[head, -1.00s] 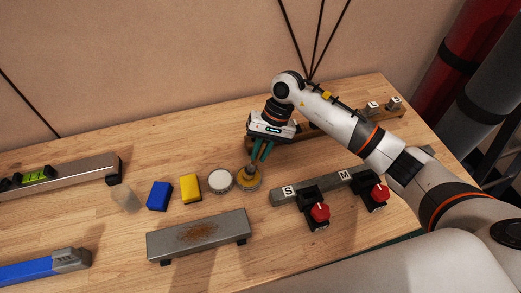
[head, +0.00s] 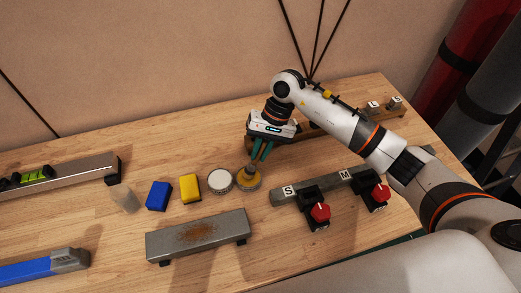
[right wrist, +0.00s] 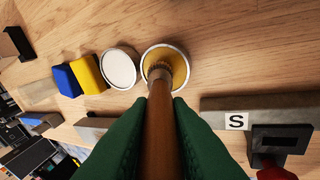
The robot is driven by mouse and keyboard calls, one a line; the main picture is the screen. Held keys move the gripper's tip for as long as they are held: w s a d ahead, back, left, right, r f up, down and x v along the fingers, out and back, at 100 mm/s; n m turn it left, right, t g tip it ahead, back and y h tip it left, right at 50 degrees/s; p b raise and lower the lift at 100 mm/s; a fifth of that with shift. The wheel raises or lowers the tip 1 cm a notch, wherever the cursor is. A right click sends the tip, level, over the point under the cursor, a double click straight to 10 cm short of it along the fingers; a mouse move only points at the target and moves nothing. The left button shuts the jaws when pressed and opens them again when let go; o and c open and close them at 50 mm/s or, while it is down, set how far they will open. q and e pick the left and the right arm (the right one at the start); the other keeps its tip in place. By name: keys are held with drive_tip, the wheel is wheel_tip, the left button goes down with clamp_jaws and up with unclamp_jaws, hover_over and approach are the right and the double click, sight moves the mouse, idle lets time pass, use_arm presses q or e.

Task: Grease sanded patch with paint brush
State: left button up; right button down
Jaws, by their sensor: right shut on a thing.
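My right gripper (head: 262,150) is shut on the wooden handle of the paint brush (right wrist: 160,125). The brush points down, and its bristle end is at the round tin of yellow grease (right wrist: 168,57); how deep it sits cannot be told. The grease tin also shows in the head view (head: 248,183). The grey metal bar (head: 200,237) with the brown, rusty-looking patch (head: 196,234) lies in front of the tins, apart from the brush. My left gripper is not in view.
Left of the grease stand a white-topped tin (head: 220,181), a yellow block (head: 190,188) and a blue block (head: 159,196). A rail marked S and M (head: 330,187) with red-knobbed clamps (head: 320,213) lies to the right. A level (head: 35,176) lies far left. Bare wood surrounds the bar.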

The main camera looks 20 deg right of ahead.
drive_tip(key=shift+s+f+b, duration=0.15)
drive_tip(key=shift+f+b, duration=0.05)
drive_tip(key=shift+b, duration=0.15)
idle(1.2)
wheel_tip(320, 180, up, 2)
drive_tip(key=shift+r+p, duration=0.1)
drive_tip(key=shift+p, duration=0.2)
drive_tip(key=shift+r+p, duration=0.45)
drive_tip(key=shift+r, duration=2.1)
